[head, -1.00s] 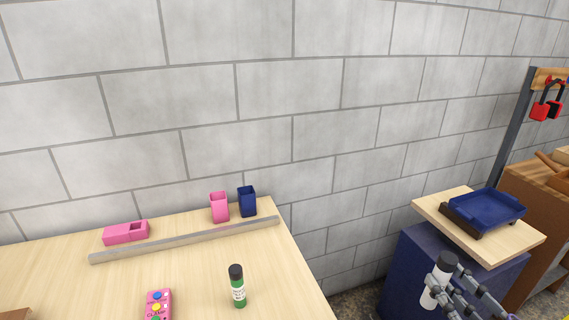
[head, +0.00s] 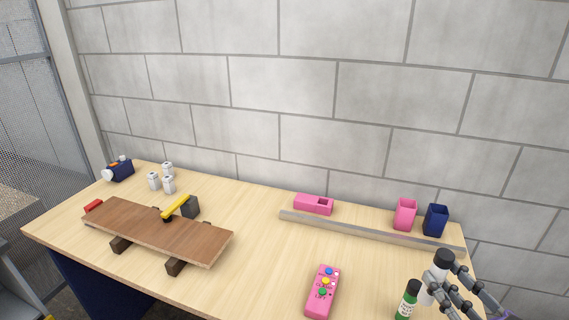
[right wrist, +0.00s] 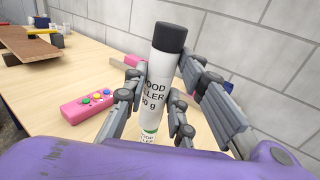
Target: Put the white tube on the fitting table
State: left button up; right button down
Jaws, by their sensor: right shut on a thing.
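The white tube (right wrist: 160,85) with a black cap stands roughly upright in my right gripper (right wrist: 155,100), whose fingers are shut on its sides; its label reads in part "wood filler". In the head view the tube (head: 428,289) shows at the lower right, its black cap at the top, with my right gripper (head: 445,290) around it. A wooden table (head: 262,262) fills the lower part of the head view. I cannot tell the tube's height above it. My left gripper is not in view.
A green tube (head: 407,301) stands just left of the white tube. A pink remote (head: 322,291) lies left of that. A brown board (head: 160,232) rests on blocks at left.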

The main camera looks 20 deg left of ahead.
aim_at(70, 215)
jog(key=j+u, duration=0.8)
jog(key=i+j+u, duration=0.15)
jog(key=j+u, duration=0.15)
jog(key=i+j+u, duration=0.25)
jog(key=j, duration=0.15)
jog(key=i+j+u, duration=0.1)
jog(key=i+j, duration=0.15)
jog(key=j, duration=0.2)
jog(key=i+j+u, duration=0.1)
jog(key=j, duration=0.3)
jog(key=i+j, duration=0.35)
jog(key=j, duration=0.15)
jog(key=i+j, duration=0.4)
jog(key=j, duration=0.1)
